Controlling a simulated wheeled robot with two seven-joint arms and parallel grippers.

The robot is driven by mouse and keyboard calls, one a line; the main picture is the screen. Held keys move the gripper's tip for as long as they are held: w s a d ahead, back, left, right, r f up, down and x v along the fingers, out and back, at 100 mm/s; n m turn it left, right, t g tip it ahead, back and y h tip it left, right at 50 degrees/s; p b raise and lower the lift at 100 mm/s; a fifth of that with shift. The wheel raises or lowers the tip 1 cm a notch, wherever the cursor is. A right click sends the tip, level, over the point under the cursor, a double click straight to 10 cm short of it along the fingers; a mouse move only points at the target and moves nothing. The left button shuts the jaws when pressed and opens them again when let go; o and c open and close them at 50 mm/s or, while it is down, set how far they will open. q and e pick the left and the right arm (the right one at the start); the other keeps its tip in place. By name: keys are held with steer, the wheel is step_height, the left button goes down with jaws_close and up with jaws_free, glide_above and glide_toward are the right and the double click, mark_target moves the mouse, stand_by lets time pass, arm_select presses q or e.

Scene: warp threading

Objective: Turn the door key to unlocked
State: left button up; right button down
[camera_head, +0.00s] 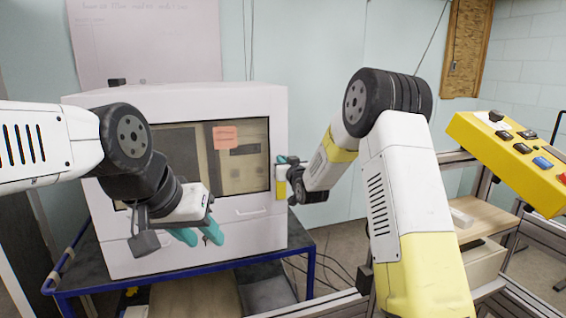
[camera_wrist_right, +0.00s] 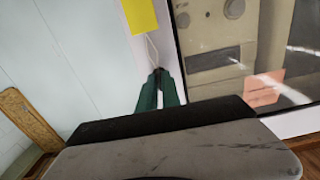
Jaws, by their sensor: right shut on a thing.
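The white cabinet (camera_head: 190,262) with a windowed door (camera_head: 262,225) stands on a blue-framed table. My right gripper (camera_head: 282,160) is at the cabinet's front right edge, beside the window. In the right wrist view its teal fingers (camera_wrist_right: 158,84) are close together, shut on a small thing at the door. That thing is mostly hidden between the fingertips; I take it for the key, but its turn angle cannot be read. A yellow tag (camera_wrist_right: 139,16) hangs there by a thin cord; it also shows in the head view (camera_head: 281,190). My left gripper (camera_head: 198,236) is open and empty before the cabinet's lower front.
A pink note (camera_head: 225,138) is stuck on the window. A door handle (camera_head: 254,211) sits below it. A yellow control box (camera_head: 510,155) with several buttons is at the right, near a wooden shelf (camera_head: 484,218). Cables lie on the floor.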

steer(key=m, duration=1.7)
steer(key=shift+d+f+m, duration=0.1)
steer(key=shift+d+m, duration=0.1)
steer(key=shift+m, duration=0.2)
stand_by(0.4)
steer(key=c, duration=1.6)
jaws_free()
